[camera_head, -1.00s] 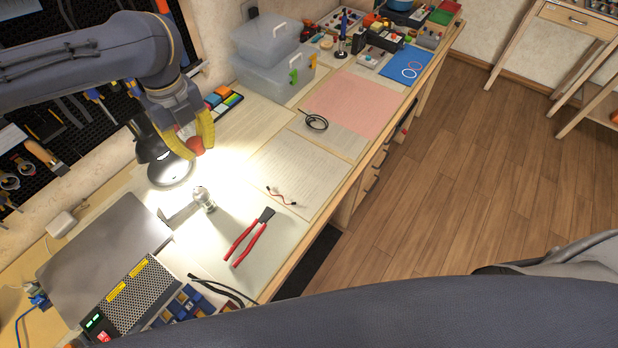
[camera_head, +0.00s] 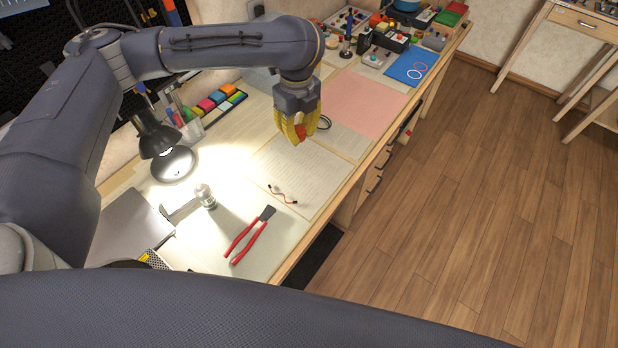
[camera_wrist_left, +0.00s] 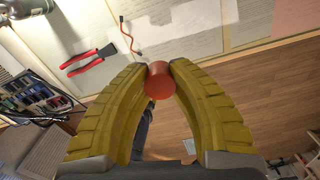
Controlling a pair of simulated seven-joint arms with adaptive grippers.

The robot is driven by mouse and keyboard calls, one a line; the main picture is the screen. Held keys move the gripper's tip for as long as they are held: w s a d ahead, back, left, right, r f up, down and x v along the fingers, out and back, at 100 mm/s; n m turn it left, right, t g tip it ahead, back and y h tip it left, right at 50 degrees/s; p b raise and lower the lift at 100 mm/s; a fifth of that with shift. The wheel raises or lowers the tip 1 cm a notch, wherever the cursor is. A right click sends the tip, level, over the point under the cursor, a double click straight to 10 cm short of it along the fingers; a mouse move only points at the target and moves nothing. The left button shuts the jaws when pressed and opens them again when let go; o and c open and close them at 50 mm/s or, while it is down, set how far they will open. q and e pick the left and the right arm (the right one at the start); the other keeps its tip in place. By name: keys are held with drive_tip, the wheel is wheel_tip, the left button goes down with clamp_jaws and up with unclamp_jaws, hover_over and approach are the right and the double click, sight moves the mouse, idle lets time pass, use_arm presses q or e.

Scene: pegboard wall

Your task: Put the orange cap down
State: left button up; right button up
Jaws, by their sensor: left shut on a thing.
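The orange cap (camera_wrist_left: 159,80) is a small red-orange cylinder between the yellow fingertips of my left gripper (camera_wrist_left: 158,68). In the head view the cap (camera_head: 300,131) shows at the fingertips of the left gripper (camera_head: 297,134), over the sheets of paper on the workbench. The gripper is shut on the cap and points down. The cap looks held above the bench; the exact height is hard to tell. My right gripper is not in view.
Red-handled pliers (camera_head: 250,236), a small clear jar (camera_head: 205,196) and a short red-black wire (camera_head: 283,194) lie nearby. A black lamp (camera_head: 156,140) stands left. A pink mat (camera_head: 366,100) and a blue sheet (camera_head: 411,66) lie beyond. The paper below has free room.

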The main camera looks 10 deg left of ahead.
sight(300, 180)
use_arm(q)
wheel_tip(300, 180, down, 19)
drive_tip(key=shift+f, duration=0.2)
idle(0.7)
drive_tip(key=shift+f, duration=0.1)
drive_tip(key=o, duration=0.7)
wheel_tip(300, 180, up, 12)
idle(0.5)
drive_tip(key=shift+s, duration=0.1)
